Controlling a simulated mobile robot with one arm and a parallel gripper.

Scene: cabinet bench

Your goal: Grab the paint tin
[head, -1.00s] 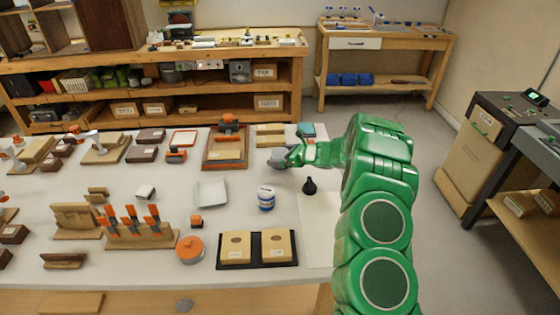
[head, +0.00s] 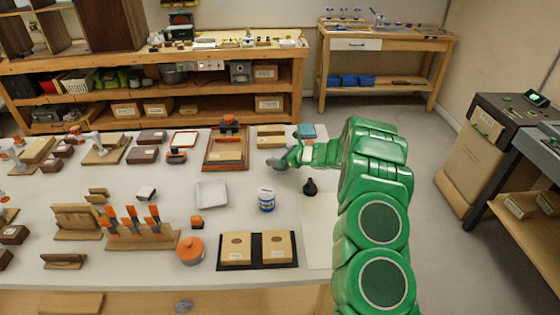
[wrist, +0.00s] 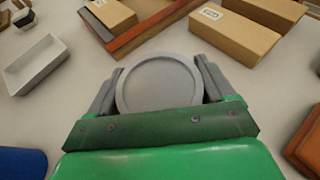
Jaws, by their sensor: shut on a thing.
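The paint tin, a round grey tin with a rimmed flat top (wrist: 159,82), sits between the two fingers of my gripper (wrist: 159,88) in the wrist view. The fingers are shut on its sides, one on the left and one on the right. In the head view my gripper (head: 280,163) is low over the white bench, right of the white tray and behind the blue and white jar. The tin is mostly hidden by the gripper there, and I cannot tell whether it touches the bench.
A blue and white jar (head: 267,200) stands in front of my gripper, and a black bulb-shaped item (head: 310,187) to its right. A white tray (head: 211,194) is at left. A wooden tray (head: 227,150) and blocks (head: 270,138) lie behind. A pale sheet (head: 317,230) lies at front right.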

